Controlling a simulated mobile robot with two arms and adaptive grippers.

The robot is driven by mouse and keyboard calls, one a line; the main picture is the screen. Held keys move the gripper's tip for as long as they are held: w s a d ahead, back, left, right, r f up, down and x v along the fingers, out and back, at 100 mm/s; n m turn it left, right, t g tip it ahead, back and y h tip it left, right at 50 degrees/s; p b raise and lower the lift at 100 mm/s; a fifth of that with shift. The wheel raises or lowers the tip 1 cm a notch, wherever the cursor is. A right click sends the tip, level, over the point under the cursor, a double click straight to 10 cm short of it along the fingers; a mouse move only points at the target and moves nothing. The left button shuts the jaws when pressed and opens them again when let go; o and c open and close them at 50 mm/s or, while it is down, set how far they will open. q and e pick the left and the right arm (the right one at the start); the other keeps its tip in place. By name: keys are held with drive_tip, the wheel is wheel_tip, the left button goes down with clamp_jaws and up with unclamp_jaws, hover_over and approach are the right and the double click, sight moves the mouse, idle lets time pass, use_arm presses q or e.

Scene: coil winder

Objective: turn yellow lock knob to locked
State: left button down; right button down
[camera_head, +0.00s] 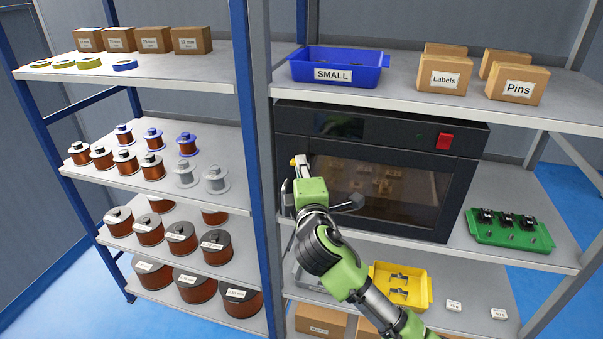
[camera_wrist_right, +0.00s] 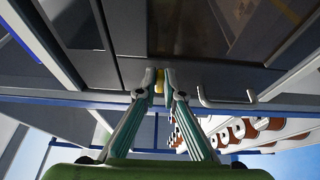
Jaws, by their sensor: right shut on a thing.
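The yellow lock knob (camera_wrist_right: 159,80) sits on the front of the black machine, between my right gripper's fingertips in the right wrist view. In the head view a small part of the yellow knob (camera_head: 293,162) shows at the left edge of the machine's front. My right gripper (camera_head: 301,160) reaches up to it and is shut on it; it also shows in the right wrist view (camera_wrist_right: 159,88). Which way the knob is turned cannot be told. The black machine (camera_head: 380,118) has a dark glass door (camera_head: 385,185). My left gripper is not in view.
A door handle (camera_wrist_right: 228,100) is close beside the knob. A red switch (camera_head: 445,142) is at the machine's upper right. A blue bin (camera_head: 335,56) stands above, a green tray (camera_head: 545,240) at right, a yellow bin (camera_head: 420,300) below. Wire spools (camera_head: 150,232) fill the left shelves.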

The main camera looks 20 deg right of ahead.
idle(0.5)
drive_tip(key=c, duration=2.2)
unclamp_jaws()
drive_tip(key=shift+o, duration=0.2)
drive_tip(key=v, duration=1.2)
drive_tip(key=shift+f, duration=0.1)
